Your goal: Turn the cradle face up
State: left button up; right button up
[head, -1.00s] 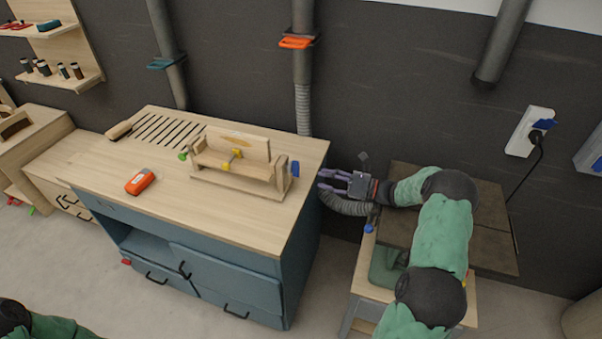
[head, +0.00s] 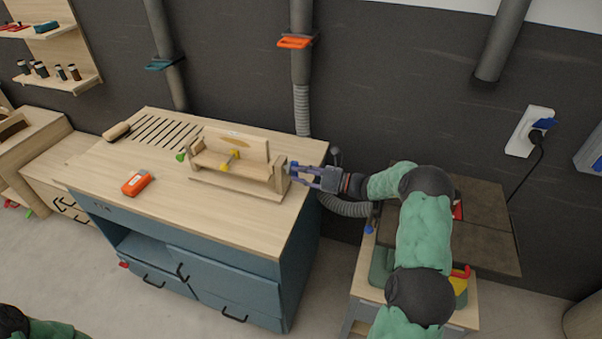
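My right gripper (head: 292,171) is at the cradle's right end, fingers pointing left and apart. The fingertips overlap the end piece in this view; whether they touch it I cannot tell. My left gripper is out of view; only part of my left arm shows at the bottom left corner.
An orange tool (head: 138,183) lies on the bench left of the cradle. A brush (head: 117,131) lies by the slots at the back. The front of the benchtop is clear. A grey hose (head: 342,206) hangs beside the bench's right side.

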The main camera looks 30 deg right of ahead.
grip_shut()
jog(key=shift+r+m+p, duration=0.2)
jog(key=shift+m+p, duration=3.15)
jog(key=shift+m, duration=0.95)
jog(key=shift+r+m+p, duration=0.2)
jog(key=shift+m+p, duration=3.15)
jog(key=shift+m, duration=1.45)
jog(key=o, duration=0.5)
grip_release()
jog(key=shift+d, duration=0.1)
